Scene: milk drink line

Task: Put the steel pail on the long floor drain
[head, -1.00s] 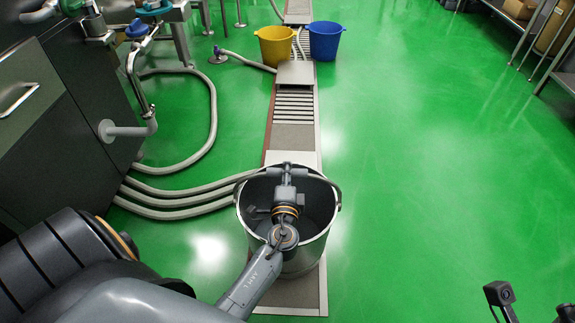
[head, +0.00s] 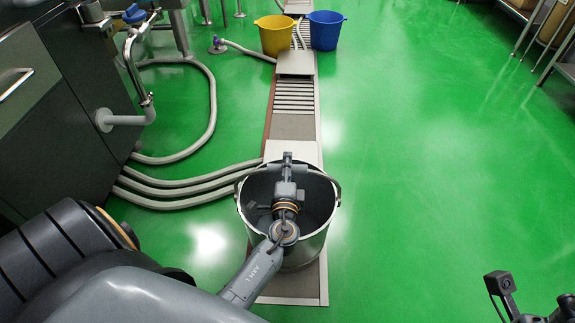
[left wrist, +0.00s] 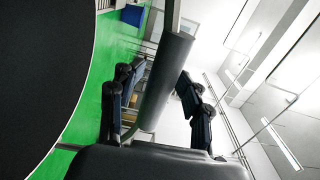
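The steel pail (head: 310,250) is upright at the bottom middle of the head view, over the near end of the long floor drain (head: 292,126). I cannot tell whether its base touches the drain. My left gripper (head: 287,160) is above its mouth at the raised handle. In the left wrist view, the dark handle grip (left wrist: 165,85) lies between the two fingers (left wrist: 155,100), and part of the pail's dark side fills the left. The contact itself is partly hidden. My right gripper is not clearly visible; only a piece of that arm shows at bottom right.
A yellow bucket (head: 275,38) and a blue bucket (head: 325,32) stand at the far part of the drain. Grey hoses (head: 185,192) run over the floor from the dark machine (head: 65,120) at left. The green floor at right is clear up to a rack (head: 560,70).

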